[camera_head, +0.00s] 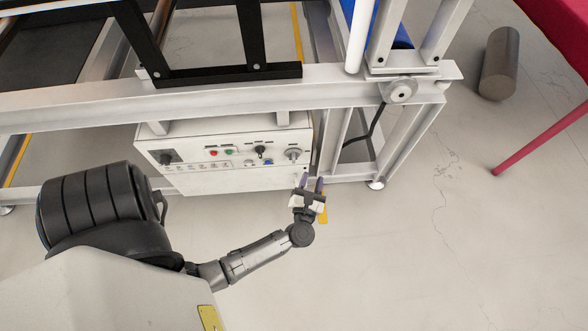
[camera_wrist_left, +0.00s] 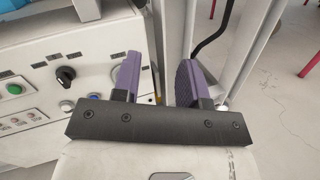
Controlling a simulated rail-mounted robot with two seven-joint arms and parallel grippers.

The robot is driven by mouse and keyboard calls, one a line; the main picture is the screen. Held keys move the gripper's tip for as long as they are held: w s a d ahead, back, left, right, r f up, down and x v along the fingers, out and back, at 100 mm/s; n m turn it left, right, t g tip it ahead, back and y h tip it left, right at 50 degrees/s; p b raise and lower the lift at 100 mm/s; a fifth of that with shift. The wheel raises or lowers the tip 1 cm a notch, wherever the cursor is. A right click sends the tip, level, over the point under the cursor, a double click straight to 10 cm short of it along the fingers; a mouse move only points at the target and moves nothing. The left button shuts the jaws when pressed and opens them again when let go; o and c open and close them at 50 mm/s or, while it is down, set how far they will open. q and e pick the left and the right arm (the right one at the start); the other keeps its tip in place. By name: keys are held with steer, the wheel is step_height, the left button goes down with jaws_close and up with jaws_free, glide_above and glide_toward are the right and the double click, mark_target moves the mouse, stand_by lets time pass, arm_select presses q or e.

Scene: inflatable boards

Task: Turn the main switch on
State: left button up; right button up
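A white control box (camera_head: 220,181) hangs under the frame. I cannot read which one is the main switch. My left gripper (camera_head: 311,183) is in front of the box's lower right corner, fingers apart and empty. In the left wrist view its purple fingers (camera_wrist_left: 160,82) are spread; the left finger covers part of the panel beside the black knob (camera_wrist_left: 65,76). My right gripper is out of view.
A white frame beam (camera_head: 220,95) runs above the box, and frame legs (camera_head: 335,140) stand just right of it. A black cable (camera_head: 372,128) hangs between the legs. A grey cylinder (camera_head: 499,63) is on the floor at the right. The floor at the lower right is clear.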

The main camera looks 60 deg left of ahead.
mark_target(294, 157)
arm_select(q)
steer(key=s+a+f+n+g+y+b, duration=0.25)
steer(key=f+n+g+b, duration=0.35)
steer(key=f, duration=0.5)
steer(key=shift+n+t, duration=0.3)
steer(key=b+x, duration=0.1)
steer(key=x, duration=0.3)
steer(key=b+x, duration=0.1)
steer(key=x, duration=0.2)
steer(key=s+x, duration=0.1)
steer(key=x, duration=0.3)
steer(key=shift+w+a+b, duration=0.15)
steer(key=shift+a+b, duration=0.25)
steer(key=shift+a, duration=0.05)
steer(key=shift+x, duration=0.8)
steer(key=shift+r, duration=0.15)
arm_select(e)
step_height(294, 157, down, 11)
arm_select(q)
jaws_close()
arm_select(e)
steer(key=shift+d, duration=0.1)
